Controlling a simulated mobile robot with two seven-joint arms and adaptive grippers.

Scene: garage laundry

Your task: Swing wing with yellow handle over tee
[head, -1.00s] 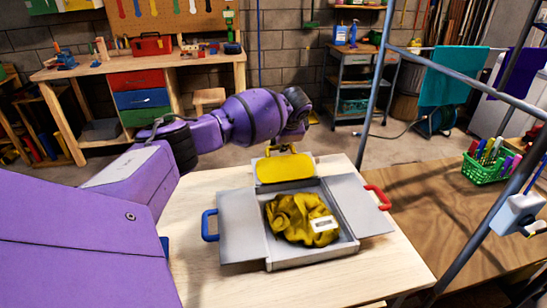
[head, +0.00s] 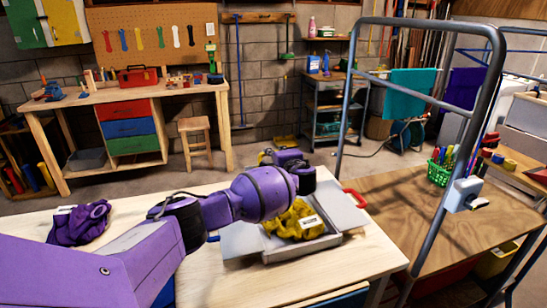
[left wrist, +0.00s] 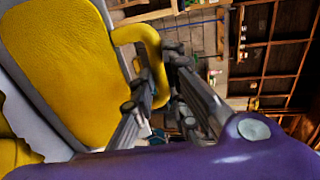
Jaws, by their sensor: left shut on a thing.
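The yellow tee (head: 292,222) lies crumpled in a grey folding box (head: 300,250) on the light wooden table. My left gripper (left wrist: 165,85) is shut on the yellow handle (left wrist: 152,48) at the wing's edge. The wing with its yellow panel (left wrist: 52,55) fills the left of the left wrist view. In the head view my left arm hides most of that wing. The tee also shows at the lower left of the left wrist view (left wrist: 14,150). My right gripper is not in view.
The red handle (head: 355,198) is on the box's right wing, which lies open. The left wing (head: 240,243) also lies open, partly behind my arm. A purple garment (head: 80,224) lies at the table's left. A metal frame (head: 417,180) stands to the right.

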